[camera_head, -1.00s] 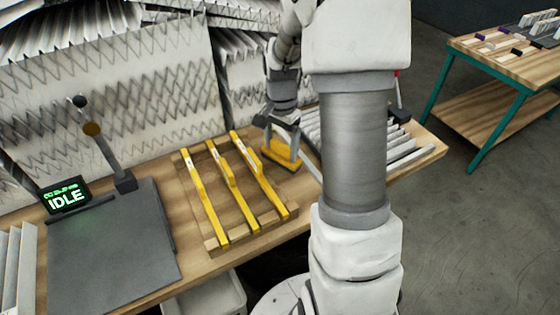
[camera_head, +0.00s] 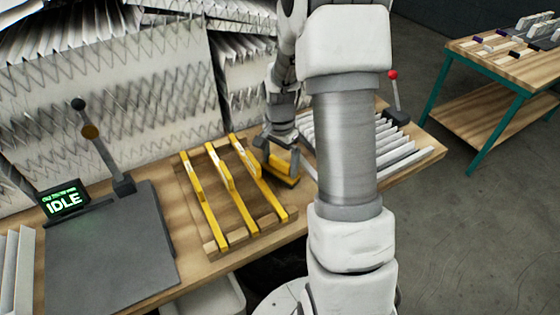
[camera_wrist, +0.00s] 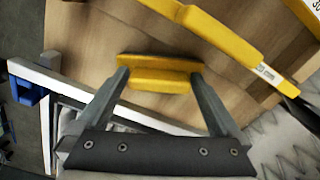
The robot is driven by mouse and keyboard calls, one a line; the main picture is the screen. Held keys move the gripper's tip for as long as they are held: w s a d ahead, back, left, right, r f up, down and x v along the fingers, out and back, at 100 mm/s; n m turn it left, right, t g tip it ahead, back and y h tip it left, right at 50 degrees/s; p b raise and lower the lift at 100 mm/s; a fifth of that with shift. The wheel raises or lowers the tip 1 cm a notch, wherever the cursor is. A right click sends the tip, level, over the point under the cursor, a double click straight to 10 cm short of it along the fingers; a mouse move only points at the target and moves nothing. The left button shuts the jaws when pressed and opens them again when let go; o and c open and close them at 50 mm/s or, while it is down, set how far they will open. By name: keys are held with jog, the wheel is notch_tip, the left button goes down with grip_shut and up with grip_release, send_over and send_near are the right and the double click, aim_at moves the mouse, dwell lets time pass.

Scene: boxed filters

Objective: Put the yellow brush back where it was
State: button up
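The yellow brush (camera_head: 281,171) is at the table just right of the yellow bars, with a dark strip along its lower edge. My gripper (camera_head: 281,146) is above it, pointing down. In the wrist view my gripper (camera_wrist: 160,80) has its two fingers against the ends of the handle of the yellow brush (camera_wrist: 160,79), which spans the gap between them. The brush is low over the wood; I cannot tell whether it touches the table. My arm hides part of the table to its right.
Three yellow bars (camera_head: 216,190) lie on a wooden rack (camera_head: 214,247) close to the brush's left. Pleated white filters (camera_head: 400,158) lie to the right, by a red-knobbed lever (camera_head: 393,76). A dark plate (camera_head: 110,250) and an IDLE display (camera_head: 64,201) are at left. Pleated filters stand behind.

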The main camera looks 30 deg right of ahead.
aim_at(280, 161)
notch_tip(280, 161, up, 12)
jog(key=s+a+r+n+t, duration=0.2)
jog(key=s+a+r+n, duration=0.4)
jog(key=s, duration=0.3)
jog(key=s+a+r+n+t, duration=0.3)
jog(key=s+a+r+n, duration=0.3)
jog(key=s, duration=0.3)
jog(key=shift+s+r+n+t+p, duration=0.3)
jog(key=shift+s+n, duration=0.05)
jog(key=shift+n, duration=0.25)
